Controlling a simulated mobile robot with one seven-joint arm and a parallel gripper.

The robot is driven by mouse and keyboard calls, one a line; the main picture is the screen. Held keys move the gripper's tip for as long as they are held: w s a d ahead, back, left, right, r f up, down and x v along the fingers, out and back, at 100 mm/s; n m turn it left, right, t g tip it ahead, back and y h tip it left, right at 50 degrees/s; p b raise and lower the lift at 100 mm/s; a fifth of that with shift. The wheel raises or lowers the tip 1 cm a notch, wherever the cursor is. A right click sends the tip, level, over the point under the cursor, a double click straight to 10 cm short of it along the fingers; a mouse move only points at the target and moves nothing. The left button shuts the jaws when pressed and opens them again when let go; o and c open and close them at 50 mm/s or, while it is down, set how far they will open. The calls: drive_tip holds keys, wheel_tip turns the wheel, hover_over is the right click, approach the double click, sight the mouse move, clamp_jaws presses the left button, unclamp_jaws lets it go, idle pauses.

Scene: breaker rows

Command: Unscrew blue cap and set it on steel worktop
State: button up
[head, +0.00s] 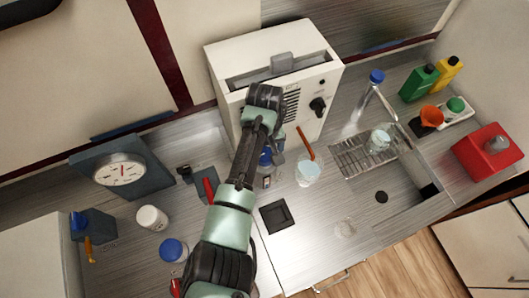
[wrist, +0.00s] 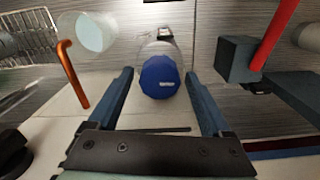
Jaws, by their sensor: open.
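A blue cap (wrist: 160,77) sits on a clear container in the wrist view, and it shows partly hidden behind my arm in the head view (head: 265,158). My gripper (wrist: 159,75) is open and empty, with one finger on each side of the cap and gaps between them. I cannot tell whether the fingertips reach down to the cap's level. The steel worktop (head: 335,215) lies under it all.
A beige machine (head: 225,75) stands behind my gripper. A glass beaker (head: 308,175) and an orange rod (head: 305,143) are close on the right. A red-handled block (head: 205,185) is on the left. A wire rack (head: 352,160) and sink lie right; worktop near a black square (head: 277,215) is free.

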drive_tip(key=m, duration=0.3)
drive_tip(key=shift+m, duration=0.4)
drive_tip(key=m, duration=0.3)
drive_tip(key=shift+m+p, duration=0.4)
drive_tip(key=m, duration=0.6)
drive_tip(key=shift+m, duration=0.3)
drive_tip(key=shift+p, duration=0.3)
drive_tip(key=c, duration=1.2)
drive_tip(key=shift+n+p, duration=0.3)
drive_tip(key=shift+n, duration=1)
drive_tip(key=shift+r, duration=0.1)
drive_tip(key=shift+r+p, duration=2.4)
drive_tip(key=shift+r, duration=0.05)
